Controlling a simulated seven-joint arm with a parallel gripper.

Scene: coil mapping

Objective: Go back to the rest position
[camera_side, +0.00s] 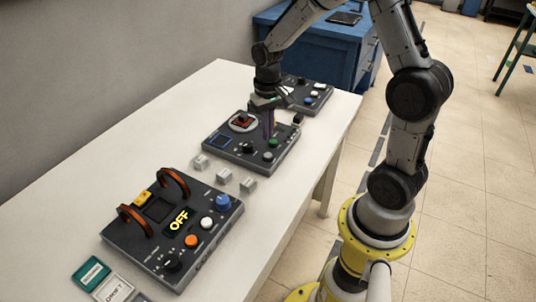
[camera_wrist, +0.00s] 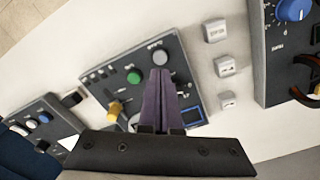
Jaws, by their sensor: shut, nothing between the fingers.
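My gripper (camera_side: 269,122) is shut and empty, with its purple fingers pointing down over the middle control panel (camera_side: 225,146). In the wrist view the closed fingers (camera_wrist: 160,75) cover part of that panel (camera_wrist: 178,66). Whether the fingertips touch the panel cannot be told. The panel carries a red part on a round white base (camera_side: 243,121), a green button (camera_side: 274,142), a dark screen (camera_side: 220,141) and other knobs. A yellow knob (camera_wrist: 114,109) on it shows left of the fingers in the wrist view.
A larger panel (camera_side: 150,241) with orange rings and an "OFF" display stands nearer on the white table (camera_side: 84,144). Several small grey blocks (camera_side: 223,176) lie between the panels. A third panel (camera_side: 315,88) stands behind. Labelled tiles (camera_side: 90,272) lie at the front left.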

